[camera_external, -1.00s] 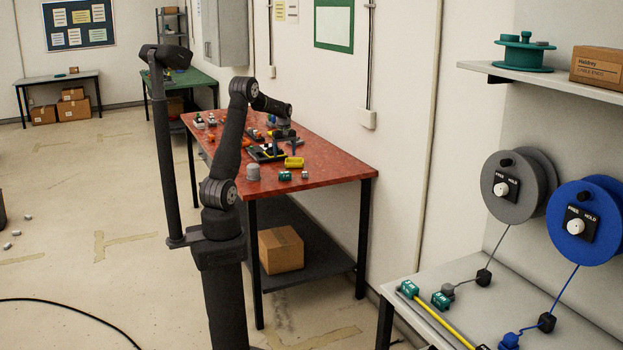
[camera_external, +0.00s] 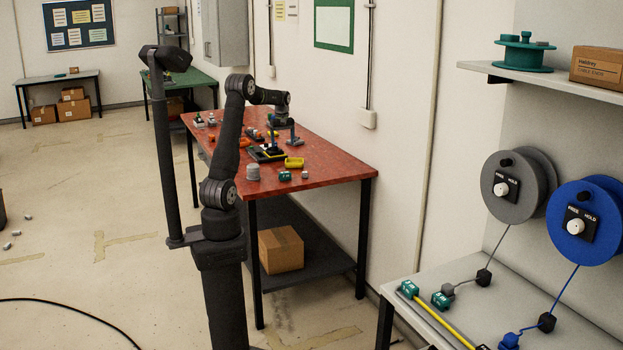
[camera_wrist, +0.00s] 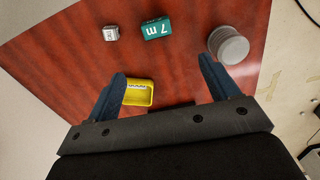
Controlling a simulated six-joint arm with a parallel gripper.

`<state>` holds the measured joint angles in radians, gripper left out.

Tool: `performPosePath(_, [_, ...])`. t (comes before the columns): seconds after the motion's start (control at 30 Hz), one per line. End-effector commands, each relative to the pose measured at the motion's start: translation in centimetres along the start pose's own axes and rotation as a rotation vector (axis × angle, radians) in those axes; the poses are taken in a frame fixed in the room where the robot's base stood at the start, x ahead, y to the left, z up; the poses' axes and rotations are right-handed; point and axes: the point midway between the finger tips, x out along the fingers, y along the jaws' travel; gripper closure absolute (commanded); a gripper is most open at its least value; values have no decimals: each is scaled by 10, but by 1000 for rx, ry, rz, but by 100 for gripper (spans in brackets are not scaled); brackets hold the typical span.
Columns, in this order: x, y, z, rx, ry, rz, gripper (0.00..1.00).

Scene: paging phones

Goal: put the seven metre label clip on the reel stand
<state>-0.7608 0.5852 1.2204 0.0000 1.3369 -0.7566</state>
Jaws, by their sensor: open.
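The seven metre label clip is a small green block marked "7 m" (camera_wrist: 156,28), lying on the red table in the wrist view, beyond my fingertips. It also shows as a green block near the table's front edge in the external view (camera_external: 285,176). My gripper (camera_wrist: 162,66) is open and empty, its two blue fingers apart above the table; in the external view it is over the table's far part (camera_external: 291,132). The grey reel (camera_external: 513,187) and blue reel (camera_external: 584,222) are mounted above a pale bench at right; which part is the reel stand I cannot tell.
A grey round cap (camera_wrist: 228,45) and a small grey block (camera_wrist: 111,33) flank the clip. A yellow tray (camera_wrist: 138,92) lies between my fingers in view. Green clips (camera_external: 441,300) and a yellow strip (camera_external: 440,322) are on the pale bench (camera_external: 470,262). A green spool (camera_external: 524,52) sits on the shelf.

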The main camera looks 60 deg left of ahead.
Motion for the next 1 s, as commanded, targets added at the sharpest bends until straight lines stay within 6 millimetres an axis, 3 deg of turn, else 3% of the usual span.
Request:
performPosePath(0.17, [20, 1, 0, 1, -3, -3, 20])
performPosePath(0.6, [109, 1, 1, 1, -2, -2, 20])
performPosePath(0.87, [128, 2, 1, 1, 0, 0, 20])
performPosePath(1.0, [149, 5, 4, 1, -2, -2, 20])
